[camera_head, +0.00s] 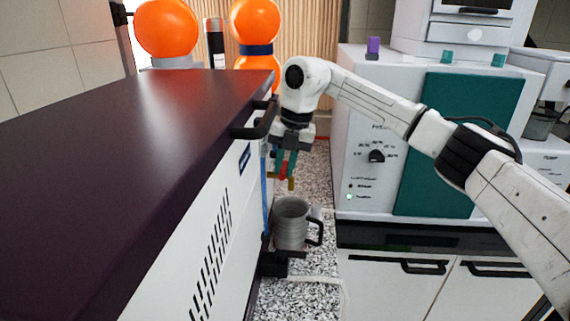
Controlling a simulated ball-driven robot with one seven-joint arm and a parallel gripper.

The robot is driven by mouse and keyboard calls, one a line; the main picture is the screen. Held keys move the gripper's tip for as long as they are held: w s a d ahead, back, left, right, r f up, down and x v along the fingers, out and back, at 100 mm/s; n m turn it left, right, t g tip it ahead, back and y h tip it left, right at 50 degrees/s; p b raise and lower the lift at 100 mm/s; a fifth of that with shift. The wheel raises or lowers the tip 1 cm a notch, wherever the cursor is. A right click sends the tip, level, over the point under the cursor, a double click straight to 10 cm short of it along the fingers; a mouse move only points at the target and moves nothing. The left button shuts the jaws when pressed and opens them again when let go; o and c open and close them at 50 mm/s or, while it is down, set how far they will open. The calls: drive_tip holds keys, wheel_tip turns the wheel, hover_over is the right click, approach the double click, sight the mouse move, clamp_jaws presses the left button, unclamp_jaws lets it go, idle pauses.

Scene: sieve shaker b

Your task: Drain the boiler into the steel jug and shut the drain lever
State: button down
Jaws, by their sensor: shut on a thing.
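The steel jug (291,224) is grey with a dark handle on its right and stands upright on a small dark ledge at the boiler's side. The boiler appears to be the large white cabinet (200,262) with a dark top, on the left. A small brass spout (291,184) shows above the jug. The red drain lever (283,168) is just above the spout, partly covered by my gripper. My gripper (286,168) points down beside the boiler and is shut on the lever. The jug's inside and any flow of liquid cannot be made out.
A blue vertical tube (265,195) runs along the boiler's side, below a dark handle (255,125). Orange spheres (166,25) are behind.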

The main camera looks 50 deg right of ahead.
drive_tip(key=shift+d, duration=0.1)
idle(0.3)
drive_tip(key=shift+s+d+n+g+y+p, duration=0.15)
drive_tip(key=shift+d+n+g+p, duration=0.2)
drive_tip(key=shift+n, duration=1.15)
drive_tip(key=shift+s+d+n+g+y+p, duration=0.1)
drive_tip(key=shift+d+n+p, duration=0.25)
drive_tip(key=shift+n, duration=1.15)
drive_tip(key=shift+s+d+n+g+y+p, duration=0.15)
drive_tip(key=shift+d+n+g+p, duration=0.25)
drive_tip(key=shift+n, duration=1.1)
drive_tip(key=shift+d, duration=0.1)
drive_tip(key=c, duration=1.1)
unclamp_jaws()
drive_tip(key=shift+o, duration=0.2)
wheel_tip(320, 180, up, 11)
drive_tip(key=d+b, duration=0.2)
drive_tip(key=shift+s+f, duration=0.15)
drive_tip(key=shift+f, duration=0.05)
